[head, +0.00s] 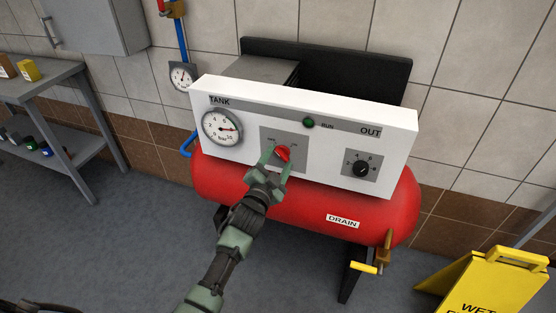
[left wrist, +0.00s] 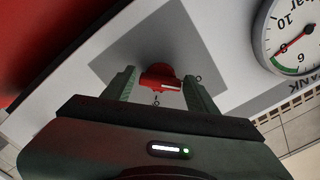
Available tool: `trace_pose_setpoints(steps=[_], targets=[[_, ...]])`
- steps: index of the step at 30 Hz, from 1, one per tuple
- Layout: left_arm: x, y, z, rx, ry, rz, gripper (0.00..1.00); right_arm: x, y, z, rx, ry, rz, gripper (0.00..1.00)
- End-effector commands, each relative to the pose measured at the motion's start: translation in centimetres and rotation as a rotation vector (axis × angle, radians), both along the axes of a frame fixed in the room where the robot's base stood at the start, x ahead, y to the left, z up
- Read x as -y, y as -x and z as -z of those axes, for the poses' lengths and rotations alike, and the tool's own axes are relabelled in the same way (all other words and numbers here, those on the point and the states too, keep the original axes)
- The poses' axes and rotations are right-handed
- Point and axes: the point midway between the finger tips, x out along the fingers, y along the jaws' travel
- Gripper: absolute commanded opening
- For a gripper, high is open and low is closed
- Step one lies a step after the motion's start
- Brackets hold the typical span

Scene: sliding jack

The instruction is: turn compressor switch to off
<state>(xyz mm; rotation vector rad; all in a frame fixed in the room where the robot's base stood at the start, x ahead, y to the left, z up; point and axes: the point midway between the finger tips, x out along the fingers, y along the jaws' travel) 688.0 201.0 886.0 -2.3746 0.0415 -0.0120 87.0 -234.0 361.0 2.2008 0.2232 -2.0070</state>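The compressor switch is a red knob (head: 283,153) on a grey plate (head: 298,163) in the middle of the white panel (head: 325,125). Small labels sit above the knob, too small to read surely. In the left wrist view the knob (left wrist: 160,77) carries a white mark pointing right and slightly down, roughly between two small labels; its exact setting is unclear. My left gripper (head: 275,158) is at the panel, its fingers apart on either side of the knob. The left wrist view shows the fingers (left wrist: 160,88) with space beside the knob.
A tank gauge (head: 222,127) is left of the switch, a green RUN lamp (head: 308,122) above it, and a black OUT dial (head: 361,168) to its right. The red tank (head: 240,187) lies below. A yellow drain handle (head: 363,268) and yellow wet-floor sign (head: 490,285) stand lower right.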

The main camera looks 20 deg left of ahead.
Motion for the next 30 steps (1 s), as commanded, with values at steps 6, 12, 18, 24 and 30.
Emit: trace_pose_setpoints(steps=[6, 12, 18, 24, 30], targets=[[0.0, 0.0, 0.0, 0.001, -0.002, 0.0, 0.72, 0.1, 0.0, 0.0, 0.0, 0.001, 0.0, 0.36], [0.0, 0.4, 0.0, 0.002, -0.003, 0.0, 0.72, 0.2, 0.0, 0.0, -0.001, 0.002, -0.001, 0.36], [-0.1, 3.5, 0.1, 0.001, -0.003, 0.001, 0.72, 0.3, 0.0, 0.2, 0.0, 0.004, -0.001, 0.36], [-0.2, 6.6, 0.1, 0.0, -0.002, 0.001, 0.72, 0.3, 0.0, 0.4, 0.0, 0.004, -0.001, 0.36], [-0.3, 7.8, 0.0, 0.001, -0.002, 0.001, 0.72, 0.3, 0.0, 0.4, 0.0, 0.004, -0.001, 0.36]])
